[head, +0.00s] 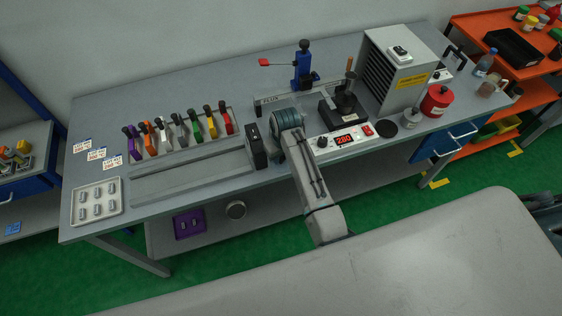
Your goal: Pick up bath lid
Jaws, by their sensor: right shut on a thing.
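My right arm reaches up from the bottom middle over the bench's front edge. My right gripper (285,119) is at its far end, by a dark blue-grey ringed round shape. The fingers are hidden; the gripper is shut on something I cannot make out. To its right stands a black heated bath (341,113), behind a white control panel with a red "280" display (343,139). A dark upright stem with a wooden top (349,64) rises at the bath. I cannot tell for sure which part is the bath lid. My left gripper is not in view.
On the grey bench (215,90) stand a blue post (302,70), a vented box (393,75), a red container (436,101), several coloured-handled tools (180,132), a long rail (190,178) with a black block (256,147), and a parts tray (96,203). The back left is clear.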

